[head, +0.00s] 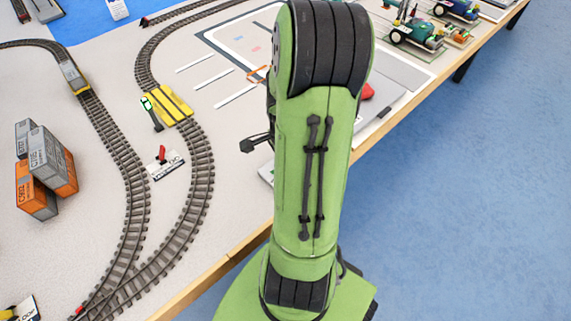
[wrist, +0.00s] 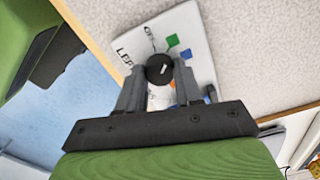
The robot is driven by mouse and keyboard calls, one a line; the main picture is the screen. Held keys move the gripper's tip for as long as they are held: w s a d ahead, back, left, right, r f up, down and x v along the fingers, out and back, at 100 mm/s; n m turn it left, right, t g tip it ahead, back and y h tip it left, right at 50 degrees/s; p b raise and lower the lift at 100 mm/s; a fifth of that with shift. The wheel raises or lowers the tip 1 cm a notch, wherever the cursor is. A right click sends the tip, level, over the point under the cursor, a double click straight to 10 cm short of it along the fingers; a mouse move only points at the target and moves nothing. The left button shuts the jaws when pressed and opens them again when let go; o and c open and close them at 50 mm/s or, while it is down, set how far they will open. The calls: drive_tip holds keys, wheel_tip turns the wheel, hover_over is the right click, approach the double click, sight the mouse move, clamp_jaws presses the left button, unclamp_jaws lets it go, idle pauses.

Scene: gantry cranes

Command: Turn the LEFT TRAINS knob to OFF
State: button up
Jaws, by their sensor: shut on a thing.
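The knob (wrist: 160,68) is a round black dial with a short white mark on top. It sits on a white plate (wrist: 195,30) in the wrist view. The plate shows partly readable lettering that starts like "LE", a small label like "OFF" above the knob, and a blue and a green square to the knob's upper right. The white mark tilts toward the upper right, away from the "OFF" label. My gripper (wrist: 160,74) is shut on the knob, one finger on each side. In the head view my green arm hides the knob.
The wooden table edge (head: 232,258) runs close beside the plate. In the head view, train tracks (head: 200,165), a small lever plate (head: 165,165) and stacked containers (head: 45,170) stand to the left. Blue floor (head: 470,200) is clear at right.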

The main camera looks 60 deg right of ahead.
drive_tip(key=n, duration=0.3)
drive_tip(key=shift+n+p, duration=0.3)
drive_tip(key=shift+n, duration=1.8)
drive_tip(key=o, duration=1)
drive_tip(key=shift+o, duration=0.2)
drive_tip(key=shift+r, duration=0.1)
wheel_tip(320, 180, up, 16)
drive_tip(key=p, duration=0.6)
drive_tip(key=shift+f, duration=0.2)
drive_tip(key=shift+s, duration=0.1)
